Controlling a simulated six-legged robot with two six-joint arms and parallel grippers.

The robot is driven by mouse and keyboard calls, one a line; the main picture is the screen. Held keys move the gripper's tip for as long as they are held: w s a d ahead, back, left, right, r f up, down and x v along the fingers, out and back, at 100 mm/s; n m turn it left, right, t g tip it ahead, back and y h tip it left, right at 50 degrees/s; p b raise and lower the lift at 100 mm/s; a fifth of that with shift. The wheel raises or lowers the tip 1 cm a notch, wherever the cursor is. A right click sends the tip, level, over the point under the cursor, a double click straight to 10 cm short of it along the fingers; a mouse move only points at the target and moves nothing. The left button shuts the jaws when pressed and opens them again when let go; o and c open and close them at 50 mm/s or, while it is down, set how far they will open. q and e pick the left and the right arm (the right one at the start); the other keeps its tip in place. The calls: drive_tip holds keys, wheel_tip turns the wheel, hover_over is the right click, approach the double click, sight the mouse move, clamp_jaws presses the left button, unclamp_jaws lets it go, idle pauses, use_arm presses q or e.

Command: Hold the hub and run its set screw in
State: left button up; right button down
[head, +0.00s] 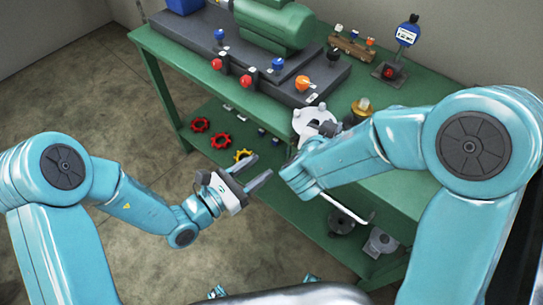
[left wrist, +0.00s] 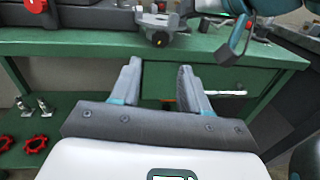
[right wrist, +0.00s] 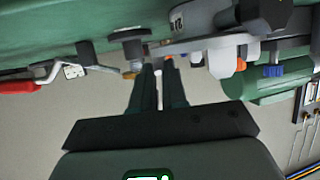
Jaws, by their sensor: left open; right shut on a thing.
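My left gripper (head: 257,172) is open and empty, off the front edge of the bench. Its two spread fingers (left wrist: 158,75) show in the left wrist view, with only the bench front beyond them. My right gripper (right wrist: 160,66) is shut on a thin pale piece (right wrist: 158,84), mostly hidden between its fingers. In the head view its arm hides the fingertips. A pale grey round part (head: 312,119) sits at the bench's front edge close by; a grey fixture (right wrist: 205,44) shows beyond the right fingers. I cannot tell which part is the hub; the set screw cannot be made out.
The green bench (head: 425,93) carries a green motor (head: 278,22), a dark rail with coloured knobs (head: 262,70) and a brass-coloured part (head: 363,106). Red handwheels (head: 200,125) lie on the lower shelf. A red-handled crank (right wrist: 22,87) shows in the right wrist view. Open floor lies left.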

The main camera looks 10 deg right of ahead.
sight(294, 143)
use_arm(q)
drive_tip(key=shift+s+a, duration=0.35)
drive_tip(key=shift+a, duration=0.15)
drive_tip(key=shift+o, duration=1.3)
drive_tip(key=shift+s+a+r, duration=0.15)
drive_tip(key=shift+r, duration=0.05)
drive_tip(key=x, duration=1.2)
drive_tip(key=c, duration=1)
